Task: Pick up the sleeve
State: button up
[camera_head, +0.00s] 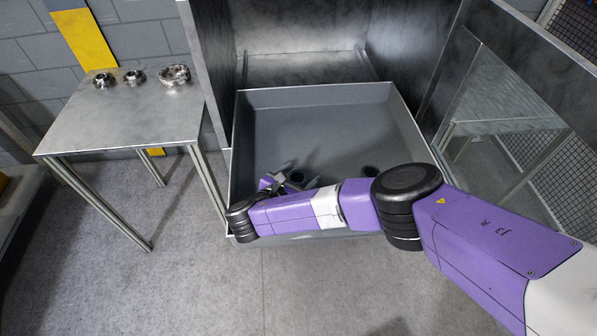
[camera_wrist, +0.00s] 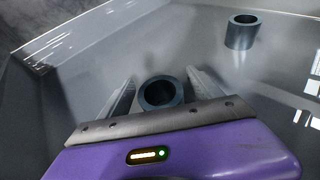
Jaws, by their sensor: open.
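Two dark, hollow cylindrical sleeves stand upright in a grey bin (camera_head: 415,135). In the wrist view the nearer sleeve (camera_wrist: 162,94) lies between the two fingers of my gripper (camera_wrist: 160,82), with its open top facing the camera. Gaps show on both sides of it, and its lower part is hidden by the gripper body. The farther sleeve (camera_wrist: 241,33) stands apart at upper right. In the head view it is a small dark ring (camera_head: 370,170) right of my gripper (camera_head: 298,174). My gripper is open, low inside the bin's front left.
A metal table (camera_head: 130,115) at left holds several shiny ring-shaped parts (camera_head: 135,77). Grey metal panels stand beside and behind the bin, with a clear panel (camera_head: 500,110) at right. The bin's walls surround my gripper; its back floor is clear.

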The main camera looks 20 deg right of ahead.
jog(key=shift+w+d+f, duration=0.15)
jog(key=shift+d, duration=0.1)
grip_shut()
dwell(0.4)
